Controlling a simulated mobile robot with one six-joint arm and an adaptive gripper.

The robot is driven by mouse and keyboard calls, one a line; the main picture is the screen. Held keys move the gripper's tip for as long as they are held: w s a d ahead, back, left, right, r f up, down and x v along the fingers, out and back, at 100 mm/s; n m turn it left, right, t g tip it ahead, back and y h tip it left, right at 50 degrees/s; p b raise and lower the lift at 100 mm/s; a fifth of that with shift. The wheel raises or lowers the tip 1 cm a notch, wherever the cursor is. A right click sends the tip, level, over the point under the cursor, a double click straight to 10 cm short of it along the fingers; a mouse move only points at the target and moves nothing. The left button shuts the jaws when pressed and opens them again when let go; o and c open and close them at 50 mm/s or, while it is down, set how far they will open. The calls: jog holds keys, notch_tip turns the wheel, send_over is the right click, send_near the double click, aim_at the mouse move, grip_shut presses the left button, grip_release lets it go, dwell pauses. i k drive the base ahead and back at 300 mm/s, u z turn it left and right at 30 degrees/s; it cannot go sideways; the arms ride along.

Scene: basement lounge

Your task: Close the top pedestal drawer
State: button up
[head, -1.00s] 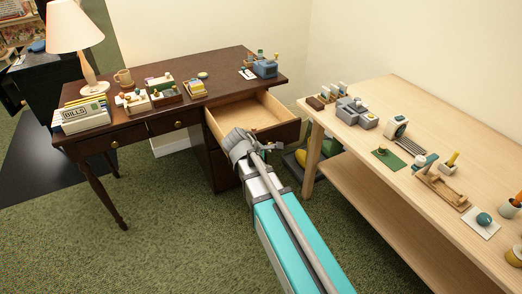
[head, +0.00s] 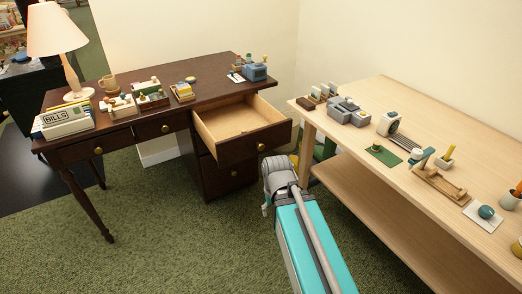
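The top pedestal drawer (head: 236,125) is pulled well out of the right side of the dark wooden desk (head: 213,90). Its pale wooden inside looks empty. Its dark front carries a round brass knob (head: 261,147). My gripper (head: 275,173) is at the end of the grey and teal arm, in front of the drawer and a little below and right of the knob in the picture. It looks apart from the drawer front, though the depth is hard to judge. The arm hides its fingers, so their opening cannot be told. The drawer below (head: 229,174) is shut.
A light wooden workbench (head: 430,140) with several tools stands close to the drawer's right. The desk top holds a lamp (head: 60,40), a bills box (head: 65,119), a mug (head: 107,83) and small trays. Green carpet (head: 190,240) is clear in front.

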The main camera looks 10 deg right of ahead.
aim_at(220, 124)
jog(key=u, duration=0.65)
jog(key=i, duration=0.2)
jog(key=u, duration=1.35)
jog(key=i, duration=0.7)
jog(key=z, duration=0.05)
